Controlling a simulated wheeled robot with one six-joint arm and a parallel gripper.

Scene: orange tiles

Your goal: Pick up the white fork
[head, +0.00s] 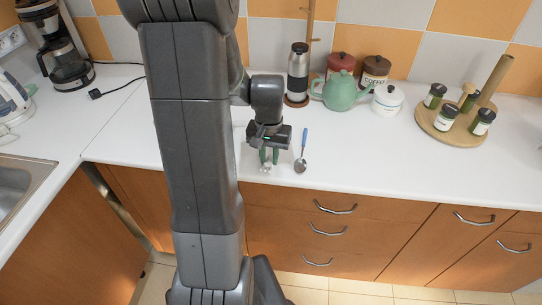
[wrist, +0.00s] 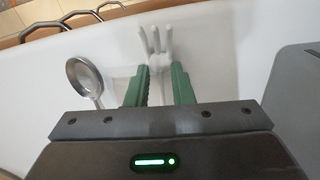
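The white fork (wrist: 158,50) lies on the white counter. In the wrist view its tines point away, just beyond my fingertips, and its handle is hidden behind my gripper. In the head view only a small pale end of the fork (head: 265,169) shows below my fingers. My gripper (wrist: 160,84) has two green fingers spread apart, one to each side of the fork's line, with a gap between them. It points down at the counter in the head view (head: 269,157). I cannot tell its exact height above the fork.
A spoon with a blue handle (head: 304,138) lies close to the right of my gripper; its bowl (wrist: 84,75) is at left in the wrist view. A green teapot (head: 340,92), jars and a wooden spice stand (head: 432,127) stand farther back. The counter's front edge is near.

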